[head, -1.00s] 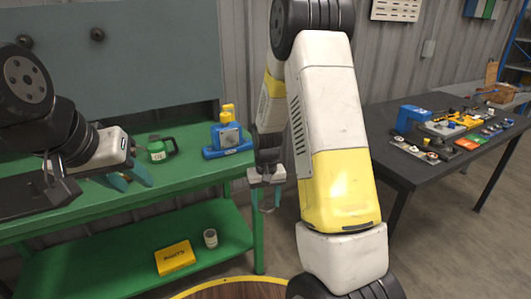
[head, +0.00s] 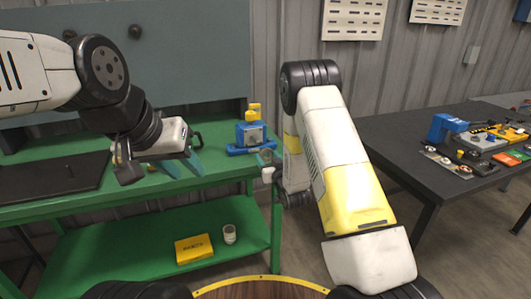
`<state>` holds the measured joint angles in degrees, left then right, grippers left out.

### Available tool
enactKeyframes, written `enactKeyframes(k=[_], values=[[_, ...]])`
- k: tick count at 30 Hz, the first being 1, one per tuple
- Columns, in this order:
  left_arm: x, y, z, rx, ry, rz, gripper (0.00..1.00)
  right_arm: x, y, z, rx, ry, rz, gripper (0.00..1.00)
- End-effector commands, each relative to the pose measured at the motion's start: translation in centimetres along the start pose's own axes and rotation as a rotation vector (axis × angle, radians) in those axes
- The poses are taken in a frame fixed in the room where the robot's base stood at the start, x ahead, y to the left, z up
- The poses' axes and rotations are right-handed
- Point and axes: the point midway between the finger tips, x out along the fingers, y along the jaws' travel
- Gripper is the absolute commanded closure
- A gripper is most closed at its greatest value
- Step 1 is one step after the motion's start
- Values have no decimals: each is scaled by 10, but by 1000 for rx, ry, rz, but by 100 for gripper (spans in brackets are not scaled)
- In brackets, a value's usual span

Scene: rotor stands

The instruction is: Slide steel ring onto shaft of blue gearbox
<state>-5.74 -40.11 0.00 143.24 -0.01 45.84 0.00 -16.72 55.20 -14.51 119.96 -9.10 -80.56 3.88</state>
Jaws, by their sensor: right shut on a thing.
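The blue gearbox (head: 250,134), with yellow parts on top and a grey front face, stands on the right part of the green bench. Its shaft is too small to make out. My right gripper (head: 267,160) is just right of the gearbox, near the bench's right end. It is shut on a small grey thing, apparently the steel ring (head: 265,155), which is small and partly hidden. I cannot tell whether the ring touches the gearbox. My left gripper (head: 183,166) is open and empty, with teal fingers apart, above the bench left of the gearbox.
The green bench (head: 95,205) has a dark board (head: 50,178) at left. A yellow box (head: 194,249) and a small pot (head: 229,234) are on its lower shelf. A dark table (head: 400,130) with a blue machine (head: 446,127) and several parts stands at right.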

Motion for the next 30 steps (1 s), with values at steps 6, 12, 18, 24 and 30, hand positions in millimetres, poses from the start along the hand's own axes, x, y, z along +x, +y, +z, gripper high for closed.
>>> enactKeyframes(k=[6,12,18,24,30], values=[[0,0,0,0,0,0,64,0,-7,-11,-1,54,-18,81],[0,0,0,0,0,0,64,12,-7,-11,-2,53,-17,81],[0,0,0,0,0,0,64,26,-7,-13,-2,54,-17,81],[0,0,0,0,0,0,64,40,-7,-12,-1,52,-16,81],[0,0,0,0,0,0,64,48,-7,-13,-1,51,-16,81]])
